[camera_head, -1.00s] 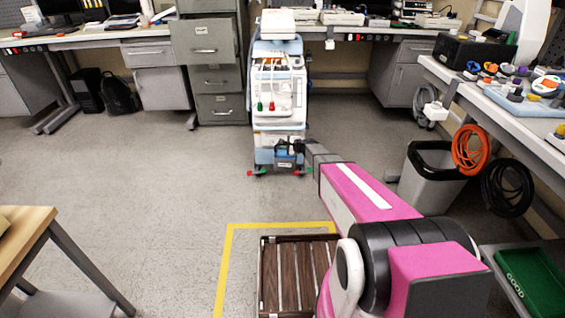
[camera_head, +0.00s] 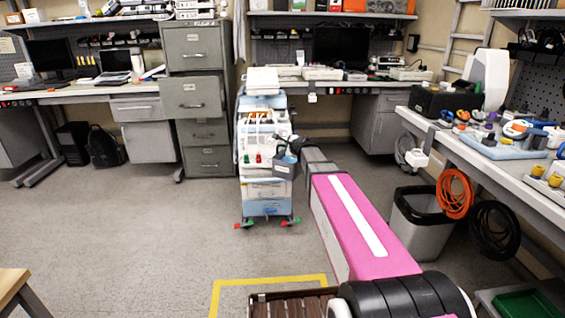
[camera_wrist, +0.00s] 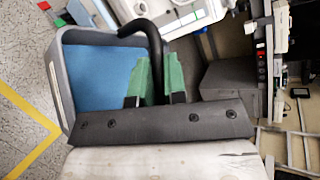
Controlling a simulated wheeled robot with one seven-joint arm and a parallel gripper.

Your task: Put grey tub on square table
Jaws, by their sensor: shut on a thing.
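The grey tub (camera_head: 286,166) shows small in front of the medical cart in the head view. In the wrist view the grey tub (camera_wrist: 62,75) has a blue inside and a thick black curved handle, and looks tilted. My gripper (camera_wrist: 157,75) has green fingertips closed around the black handle at the tub's edge. In the head view my gripper (camera_head: 297,147) is at the far end of the pink arm, partly hidden by it. A wooden tabletop (camera_head: 12,283), perhaps the square table, shows only its corner at the lower left.
The medical cart (camera_head: 267,135) stands right behind the tub. A dark wooden pallet (camera_head: 290,304) lies inside a yellow floor line. A waste bin (camera_head: 420,235) and workbench (camera_head: 500,165) are on the right. The floor at left centre is clear.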

